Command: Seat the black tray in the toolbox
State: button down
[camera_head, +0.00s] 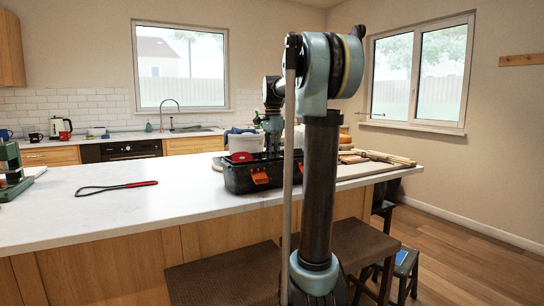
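I cannot tell the black tray apart from the dark toolbox rim and the gripper. A white tub (245,143) and a red round thing (241,157) show at the toolbox's top left.
A wire loop tool with a red handle (140,184) lies on the counter (120,215) to the left. A green device (12,170) stands at the far left. Boards and wooden tools (385,158) lie right of the toolbox. Brown stools stand below the near edge.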

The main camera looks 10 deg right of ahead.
jog(key=shift+f, duration=0.5)
jog(key=c, duration=1.9)
grip_release()
jog(key=shift+r, duration=0.1)
jog(key=shift+r, duration=5.45)
